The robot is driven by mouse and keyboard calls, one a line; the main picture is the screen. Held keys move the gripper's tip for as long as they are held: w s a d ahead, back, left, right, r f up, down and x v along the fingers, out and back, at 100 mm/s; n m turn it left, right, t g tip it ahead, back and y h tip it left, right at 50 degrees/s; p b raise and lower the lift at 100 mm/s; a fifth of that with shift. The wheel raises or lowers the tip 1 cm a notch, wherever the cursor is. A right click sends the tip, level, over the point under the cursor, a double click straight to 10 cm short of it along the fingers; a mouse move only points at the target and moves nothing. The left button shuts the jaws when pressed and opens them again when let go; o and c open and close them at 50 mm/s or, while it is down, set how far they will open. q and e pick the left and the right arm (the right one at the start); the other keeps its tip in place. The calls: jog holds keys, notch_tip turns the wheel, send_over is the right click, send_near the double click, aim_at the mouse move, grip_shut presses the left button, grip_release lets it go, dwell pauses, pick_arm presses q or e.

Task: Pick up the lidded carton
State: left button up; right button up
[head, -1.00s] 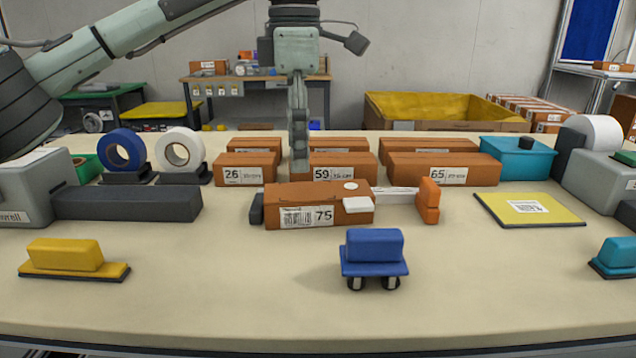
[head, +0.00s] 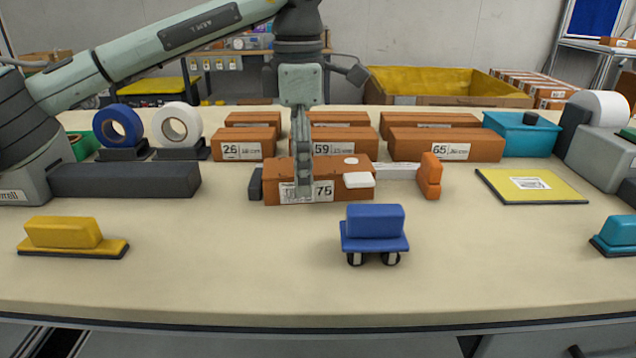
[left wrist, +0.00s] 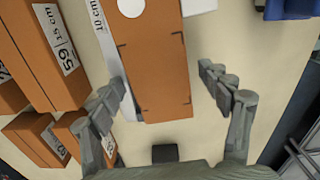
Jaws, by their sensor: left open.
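The orange-brown carton marked 75 (head: 346,191) lies in the middle of the table, with a round white sticker and a white tab on it. I take it as the lidded carton. My left gripper (head: 303,190) hangs over its left part, and one finger overlaps the front face and label. In the left wrist view my open fingers (left wrist: 168,92) sit on either side of the carton (left wrist: 157,70), with visible gaps and nothing held. How far the tips reach down its sides is hard to tell. My right gripper is not in view.
A dark block (head: 255,183) stands at the carton's left end. A white strip (head: 395,171) runs right to an orange block (head: 430,176). Cartons marked 26, 59 (head: 340,147) and 65 stand close behind. A blue wheeled block (head: 375,230) is in front; the front table is otherwise largely clear.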

pick_arm(q)
jog(key=c, duration=1.2)
jog(key=shift+c, duration=0.2)
